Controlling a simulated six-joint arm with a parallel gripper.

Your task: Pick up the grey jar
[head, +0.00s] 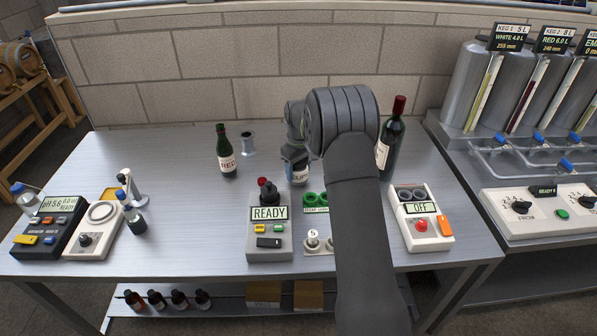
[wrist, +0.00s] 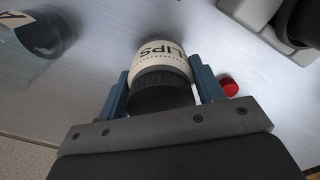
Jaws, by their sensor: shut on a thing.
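The grey jar (head: 299,176) has a dark grey lid and a cream band lettered CLIPS. It is at the back middle of the steel table (head: 195,200), partly covered by my gripper (head: 296,153) and wrist in the head view. In the wrist view the jar (wrist: 160,72) sits between the two blue fingers of my gripper (wrist: 161,88), lid towards the camera. The fingers touch it on both sides, so my gripper is shut on it. Whether its base touches the table cannot be told.
A labelled see-through vessel (wrist: 40,28) is left in the wrist view. The READY device (head: 269,236) and a small red piece (wrist: 229,87) are near the jar.

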